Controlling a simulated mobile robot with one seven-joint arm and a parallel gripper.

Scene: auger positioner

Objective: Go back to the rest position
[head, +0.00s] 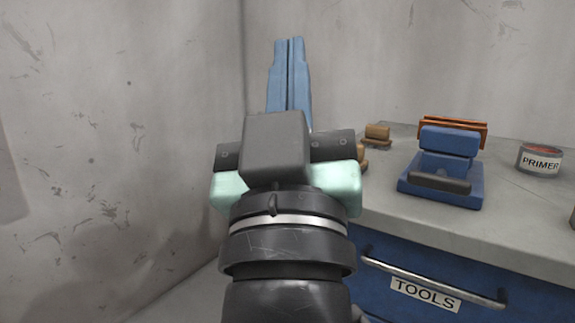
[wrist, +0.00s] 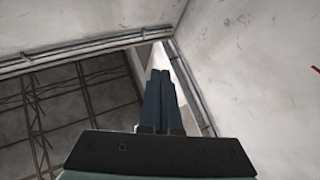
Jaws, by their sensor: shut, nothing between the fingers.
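My gripper (head: 289,45) is raised in the middle of the head view, its two blue fingers pointing up and pressed together with nothing between them. It stands in front of the wall corner, left of the counter's objects, and appears to touch nothing. In the wrist view the shut blue fingers (wrist: 160,75) point toward the upper part of the walls and a ceiling edge. My arm hides part of the wall corner and the left end of the counter.
A grey counter (head: 515,205) with a blue drawer labelled TOOLS (head: 385,268) stands at the right. On it are a blue device (head: 445,175) with an orange part behind, a PRIMER can (head: 539,160) and small brown blocks (head: 377,132). Bare wall (head: 110,130) fills the left.

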